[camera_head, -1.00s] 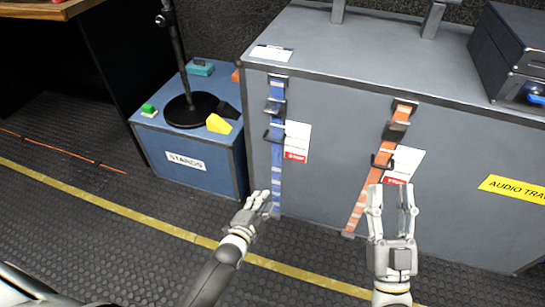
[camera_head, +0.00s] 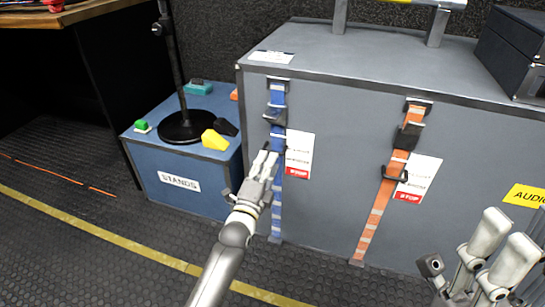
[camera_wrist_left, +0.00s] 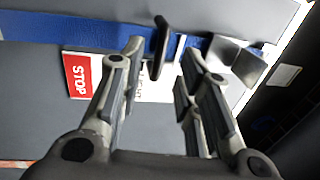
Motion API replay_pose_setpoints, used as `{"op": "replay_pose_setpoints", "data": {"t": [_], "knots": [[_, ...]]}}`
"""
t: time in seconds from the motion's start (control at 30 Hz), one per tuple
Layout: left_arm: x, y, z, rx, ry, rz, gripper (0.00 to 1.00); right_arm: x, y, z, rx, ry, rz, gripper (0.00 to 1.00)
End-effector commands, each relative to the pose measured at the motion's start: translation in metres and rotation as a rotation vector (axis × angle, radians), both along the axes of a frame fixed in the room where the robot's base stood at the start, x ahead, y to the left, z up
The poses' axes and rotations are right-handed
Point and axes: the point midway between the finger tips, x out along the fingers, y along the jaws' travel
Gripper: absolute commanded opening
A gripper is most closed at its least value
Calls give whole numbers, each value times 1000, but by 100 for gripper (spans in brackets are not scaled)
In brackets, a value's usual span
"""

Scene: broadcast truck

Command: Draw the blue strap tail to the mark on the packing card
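The blue strap (camera_head: 277,190) runs down the front of the grey case, through a metal buckle (camera_head: 275,113). It also crosses the top of the left wrist view (camera_wrist_left: 80,29). A white packing card with a red STOP band (camera_head: 299,152) is beside it, and shows behind my fingers in the wrist view (camera_wrist_left: 82,75). My left gripper (camera_head: 266,156) is at the strap, just below the buckle. In the wrist view its fingers are apart, with a black loop (camera_wrist_left: 160,45) at the strap between the tips; contact is unclear. My right gripper (camera_head: 506,228) is open and empty at lower right.
An orange strap (camera_head: 380,200) with its own card (camera_head: 418,178) hangs to the right on the same grey case (camera_head: 340,200). A blue STANDS box (camera_head: 178,160) with a black stand base (camera_head: 188,127) is close on the left. The floor in front is clear.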

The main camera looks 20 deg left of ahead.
Motion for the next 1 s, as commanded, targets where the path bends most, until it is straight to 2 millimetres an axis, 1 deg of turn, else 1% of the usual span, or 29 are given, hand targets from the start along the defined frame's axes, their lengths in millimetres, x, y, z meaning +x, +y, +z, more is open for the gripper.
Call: {"op": "replay_pose_setpoints", "data": {"t": [0.03, 0.1, 0.3, 0.5, 0.73, 0.77, 0.9, 1.0], "knots": [[10, 0, -1, -1, -2, 0, 32, 1, 0, -1, 0, -17, -1, 40], [20, -1, 1, -2, -1, 0, 32, 2, 1, 1, -2, -31, -2, 40], [42, -1, 5, -2, 1, 1, 32, 4, 2, 6, -5, -58, -3, 40], [49, -2, 7, -1, 2, 0, 32, 5, 2, 9, -6, -68, -4, 40], [49, -2, 8, -1, 2, 0, 32, 5, 2, 10, -6, -68, -4, 40], [49, -2, 8, -1, 2, 0, 29, 5, 2, 10, -6, -68, -4, 40], [49, -2, 8, -1, 2, 0, 11, 5, 2, 10, -6, -69, -4, 40], [49, -2, 8, -1, 2, 0, 0, 5, 2, 10, -6, -69, -3, 40]]}}
